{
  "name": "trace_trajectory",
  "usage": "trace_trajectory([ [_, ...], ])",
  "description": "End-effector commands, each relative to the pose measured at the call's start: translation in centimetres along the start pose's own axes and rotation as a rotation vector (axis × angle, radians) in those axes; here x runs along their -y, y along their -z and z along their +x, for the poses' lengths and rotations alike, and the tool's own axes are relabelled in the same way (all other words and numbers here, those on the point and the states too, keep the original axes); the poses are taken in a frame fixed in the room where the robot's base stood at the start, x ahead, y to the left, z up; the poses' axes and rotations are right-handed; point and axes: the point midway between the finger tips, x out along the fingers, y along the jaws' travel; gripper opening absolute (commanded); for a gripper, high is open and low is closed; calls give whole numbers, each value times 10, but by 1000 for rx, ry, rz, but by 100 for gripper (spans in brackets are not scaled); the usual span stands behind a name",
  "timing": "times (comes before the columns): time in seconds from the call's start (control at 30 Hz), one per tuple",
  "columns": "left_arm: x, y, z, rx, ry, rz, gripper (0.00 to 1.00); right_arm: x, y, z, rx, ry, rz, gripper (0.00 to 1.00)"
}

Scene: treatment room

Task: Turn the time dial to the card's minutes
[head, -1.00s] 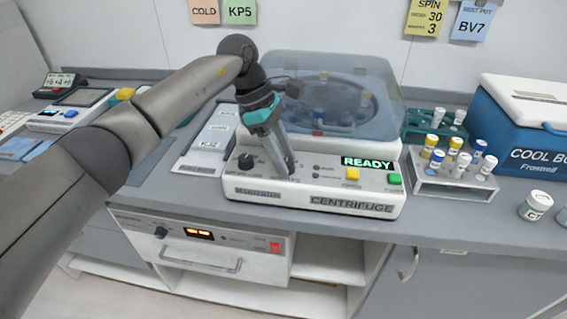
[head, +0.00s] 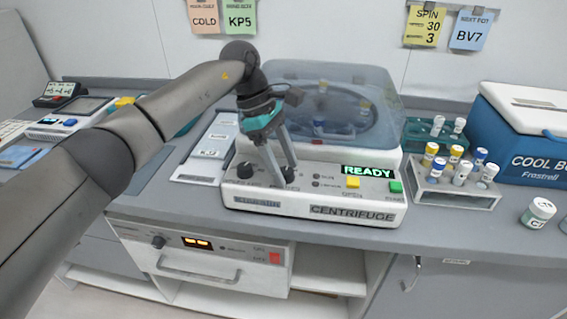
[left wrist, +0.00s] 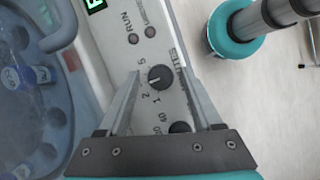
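The centrifuge (head: 315,190) stands on the counter with its display reading READY. Two black dials are on its front panel. The time dial (head: 288,174) is the right one; in the left wrist view it (left wrist: 160,78) sits beside partly hidden "minutes" lettering. Its pale mark points left, between the 5 and the 2. My left gripper (head: 286,176) is open, pointing down, with its fingers on either side of this dial and gaps visible in the left wrist view (left wrist: 161,73). The yellow card (head: 425,26) on the wall reads SPIN, 30 and 3. My right gripper is out of view.
The other dial (head: 244,170) is close on the left. The yellow button (head: 353,182) and green button (head: 395,186) are to the right. A tube rack (head: 455,192) and a blue cool box (head: 520,135) stand farther right. The clear lid (head: 335,85) rises behind.

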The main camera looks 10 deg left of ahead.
Motion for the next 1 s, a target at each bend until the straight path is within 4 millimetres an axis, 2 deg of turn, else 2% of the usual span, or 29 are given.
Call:
trace_trajectory([
  [0.27, 0, 0, 0, 0, 0, -1, 72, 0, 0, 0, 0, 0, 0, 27],
  [0.43, 0, 0, -13, -1, -2, -1, 72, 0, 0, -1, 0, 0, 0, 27],
  [0.57, -1, 0, -38, -2, -4, -2, 72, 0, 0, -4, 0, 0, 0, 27],
  [0.8, -1, -1, -98, 0, -4, -2, 72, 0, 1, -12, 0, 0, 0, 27],
  [1.0, 0, -1, -135, 0, -2, 0, 72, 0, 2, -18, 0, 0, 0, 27],
])
